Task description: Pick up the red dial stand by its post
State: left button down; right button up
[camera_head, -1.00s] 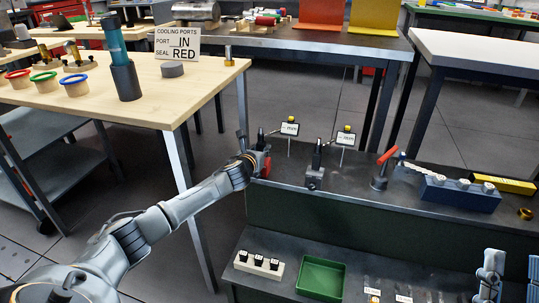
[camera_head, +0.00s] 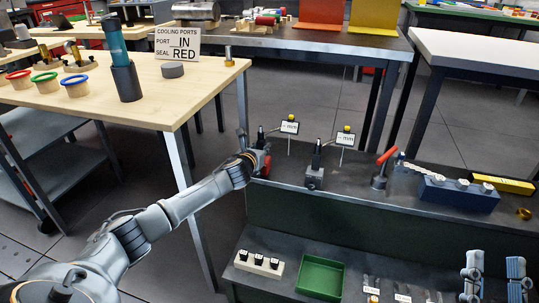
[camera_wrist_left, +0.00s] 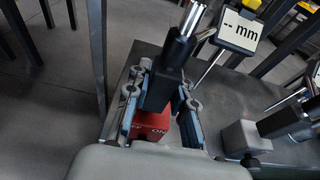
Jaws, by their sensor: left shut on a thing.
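The red dial stand (camera_head: 266,163) stands at the left end of the dark bench, with a dark post and a yellow-topped mm display (camera_head: 289,127). My left gripper (camera_head: 254,155) reaches it from the left. In the left wrist view, the gripper's fingers (camera_wrist_left: 158,108) are shut on the dark post (camera_wrist_left: 160,88), one on each side, just above the red base (camera_wrist_left: 150,127). The base looks upright; its underside is hidden. My right gripper (camera_head: 495,268) is at the lower right, its two blue-grey fingers apart with nothing between them.
A second dial stand (camera_head: 314,178), with a grey base, stands close to the right on the bench. A red-handled tool (camera_head: 382,170) and a blue block (camera_head: 458,194) are further right. A green tray (camera_head: 321,274) lies on the lower shelf. A wooden table (camera_head: 205,83) is behind left.

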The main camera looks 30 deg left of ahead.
pick_arm(q)
jog(key=shift+w+r+p, duration=0.1)
jog(key=shift+r+p, duration=0.2)
jog(key=shift+r, duration=0.35)
pick_arm(e)
jog(key=f+g, duration=0.1)
jog(key=w+f+g, duration=0.1)
jog(key=f+h, duration=0.1)
jog(key=f, duration=0.1)
jog(key=shift+w+d+f+g, duration=0.1)
jog(key=shift+w+g, duration=0.3)
pick_arm(q)
jog(key=shift+p, duration=0.3)
pick_arm(e)
jog(key=shift+f, duration=0.1)
